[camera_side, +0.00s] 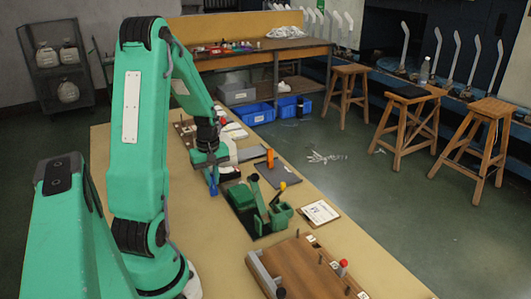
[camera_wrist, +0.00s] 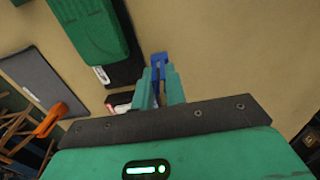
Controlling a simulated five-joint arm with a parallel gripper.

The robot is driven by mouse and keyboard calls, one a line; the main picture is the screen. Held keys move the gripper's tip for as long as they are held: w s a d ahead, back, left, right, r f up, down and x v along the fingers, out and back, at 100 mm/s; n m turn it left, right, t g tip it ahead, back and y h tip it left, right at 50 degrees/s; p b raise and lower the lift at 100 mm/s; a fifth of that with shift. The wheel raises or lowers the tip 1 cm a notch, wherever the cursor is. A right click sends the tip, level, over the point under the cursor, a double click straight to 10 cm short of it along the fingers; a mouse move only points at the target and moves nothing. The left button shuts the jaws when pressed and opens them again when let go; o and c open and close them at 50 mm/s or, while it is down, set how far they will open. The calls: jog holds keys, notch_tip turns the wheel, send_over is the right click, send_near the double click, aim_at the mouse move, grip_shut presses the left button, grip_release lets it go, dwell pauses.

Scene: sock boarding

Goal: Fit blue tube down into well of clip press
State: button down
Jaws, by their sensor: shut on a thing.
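My gripper (camera_side: 212,172) is shut on the blue tube (camera_side: 214,187), which hangs below the fingers above the tan table. In the wrist view, the blue tube (camera_wrist: 159,59) shows between and beyond the green fingertips of my gripper (camera_wrist: 160,72). The green clip press (camera_side: 258,207) stands on a dark base to the right of and nearer the side camera than the tube, apart from it. In the wrist view, part of the green clip press (camera_wrist: 92,28) is at the upper left. I cannot make out its well in either view.
A wooden board (camera_side: 305,270) with a red knob and pegs is at the front right. A white card (camera_side: 320,213) lies beside the press. The table left of the press is bare.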

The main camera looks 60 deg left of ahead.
aim_at(212, 175)
jog(key=shift+f, duration=0.25)
jog(key=shift+f, duration=0.15)
jog(key=c, duration=1.4)
grip_release()
jog(key=shift+c, duration=0.2)
jog(key=shift+r, duration=0.2)
notch_tip(212, 175, up, 12)
